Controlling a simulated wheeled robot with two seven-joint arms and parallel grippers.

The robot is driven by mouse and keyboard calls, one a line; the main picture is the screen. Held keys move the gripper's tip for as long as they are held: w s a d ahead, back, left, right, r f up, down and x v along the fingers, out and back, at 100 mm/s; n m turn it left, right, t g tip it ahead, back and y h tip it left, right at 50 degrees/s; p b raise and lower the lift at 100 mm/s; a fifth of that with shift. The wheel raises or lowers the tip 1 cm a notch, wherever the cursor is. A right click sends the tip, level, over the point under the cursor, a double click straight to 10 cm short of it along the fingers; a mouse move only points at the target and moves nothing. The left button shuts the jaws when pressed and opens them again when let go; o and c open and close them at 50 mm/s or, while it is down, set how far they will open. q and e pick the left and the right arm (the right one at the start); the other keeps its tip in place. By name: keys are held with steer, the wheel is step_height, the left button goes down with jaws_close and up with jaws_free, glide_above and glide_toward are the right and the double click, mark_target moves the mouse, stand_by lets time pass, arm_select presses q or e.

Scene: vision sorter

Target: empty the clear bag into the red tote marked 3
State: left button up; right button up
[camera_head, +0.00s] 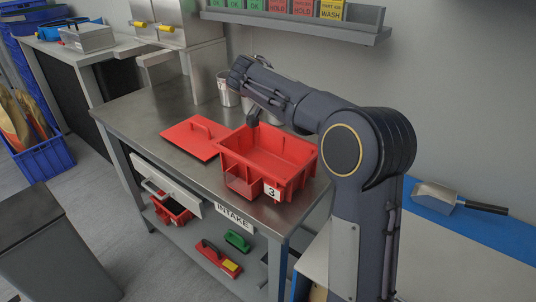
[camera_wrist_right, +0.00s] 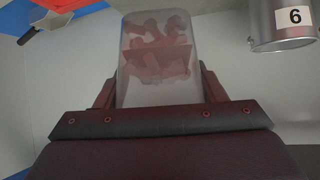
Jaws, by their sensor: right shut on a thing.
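The red tote marked 3 (camera_head: 268,150) stands open on the steel table, and the part of its inside that I see looks empty. The clear bag (camera_wrist_right: 158,60), holding several reddish-brown pieces, fills the middle of the right wrist view. My right gripper (camera_wrist_right: 158,96) is shut on the bag, with a dark red finger on each side. In the head view my right arm reaches in from the right over the table behind the tote. I cannot make out the bag or fingertips clearly there. My left gripper is not in view.
A red lid (camera_head: 198,138) with a handle lies left of the tote. A metal can (camera_head: 228,90) stands behind it; a can marked with what reads as 6 (camera_wrist_right: 290,22) shows in the wrist view. A drawer (camera_head: 166,184) juts out at the table's front.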

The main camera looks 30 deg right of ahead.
steer(key=shift+s+a+r+h+b, duration=0.1)
steer(key=shift+a+r+h+b, duration=0.25)
steer(key=shift+a+h+b, duration=0.35)
steer(key=shift+a+r+h+b, duration=0.35)
steer(key=shift+a+h, duration=0.1)
steer(key=shift+h, duration=0.35)
steer(key=shift+a+f+h+b, duration=0.1)
steer(key=shift+f+h+b, duration=0.3)
steer(key=shift+f+b, duration=0.55)
steer(key=shift+f+t+h+b, duration=0.35)
steer(key=shift+h+b, duration=0.15)
steer(key=shift+b, duration=0.25)
steer(key=shift+r+h, duration=0.1)
steer(key=shift+h, duration=0.5)
steer(key=shift+b, duration=0.3)
steer(key=shift+s+a+r+h, duration=0.1)
steer(key=shift+r+h, duration=0.25)
steer(key=shift+h, duration=0.75)
steer(key=shift+r, duration=0.2)
steer(key=shift+a+r+t+h+b, duration=0.1)
steer(key=shift+r+t+h+b, duration=0.05)
steer(key=shift+r+h+b, duration=0.35)
steer(key=shift+a+r+t+h+b, duration=0.1)
steer(key=shift+r+h+b, duration=0.2)
steer(key=shift+r+b, duration=0.2)
